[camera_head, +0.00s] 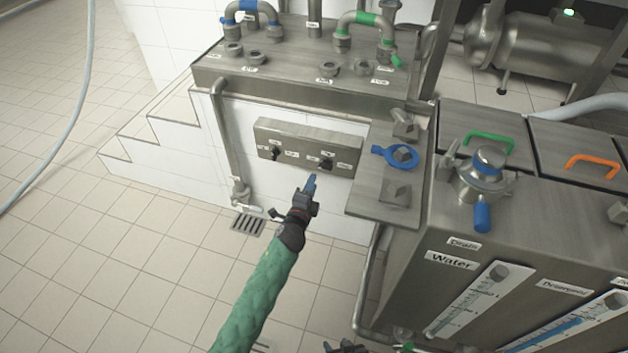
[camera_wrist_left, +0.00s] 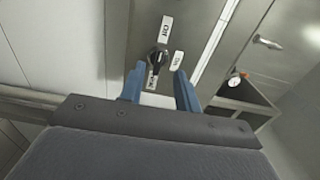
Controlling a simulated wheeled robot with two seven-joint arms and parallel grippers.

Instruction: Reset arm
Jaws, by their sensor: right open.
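My left gripper (camera_head: 309,184) reaches up from the lower left in the head view, with blue fingertips just below a steel control panel (camera_head: 300,146). In the left wrist view its two blue fingers (camera_wrist_left: 160,88) are spread and hold nothing. A black switch knob (camera_wrist_left: 157,60) with small white labels shows beyond the gap between them, seemingly apart from the fingers. In the head view the panel carries a left knob (camera_head: 276,153) and a right knob (camera_head: 325,164); the right one is nearer the gripper. My right gripper (camera_head: 346,348) is only partly visible at the bottom edge.
A steel tank block (camera_head: 480,225) with Water and Drain labels, a blue-handled valve (camera_head: 483,180) and gauges stands at the right. A steel shelf (camera_head: 378,205) holds a blue ring tool (camera_head: 394,155). Pipes with blue and green bands rise behind.

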